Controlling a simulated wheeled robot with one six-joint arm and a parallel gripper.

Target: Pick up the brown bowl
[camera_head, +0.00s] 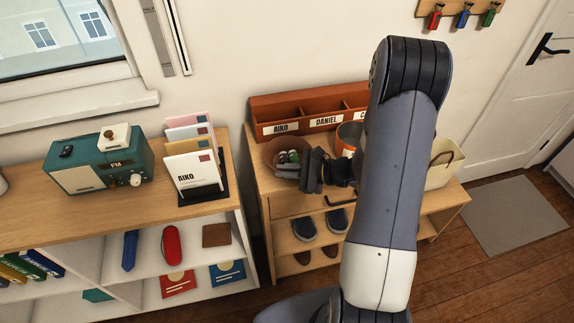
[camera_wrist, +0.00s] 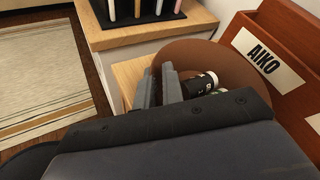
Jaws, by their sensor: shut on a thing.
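The brown bowl (camera_head: 276,153) is at the left end of the low wooden shelf's top, in front of the AIKO compartment. Small dark and light cylinders (camera_head: 289,157) lie in it. My gripper (camera_head: 309,172) is at the bowl's right front side in the head view and hides part of it. In the wrist view the bowl (camera_wrist: 222,60) shows behind my gripper (camera_wrist: 160,85), whose fingers are close together at its near rim. The gripper is shut on the bowl's rim. Whether the bowl is clear of the shelf top cannot be told.
A reddish letter organizer (camera_head: 284,105) stands behind the bowl. An orange-rimmed pot (camera_head: 349,134) and a cream bin (camera_head: 441,165) stand to the right. Shoes (camera_head: 305,229) sit below. A letter rack (camera_head: 193,172) and a teal radio (camera_head: 98,163) are on the left cabinet.

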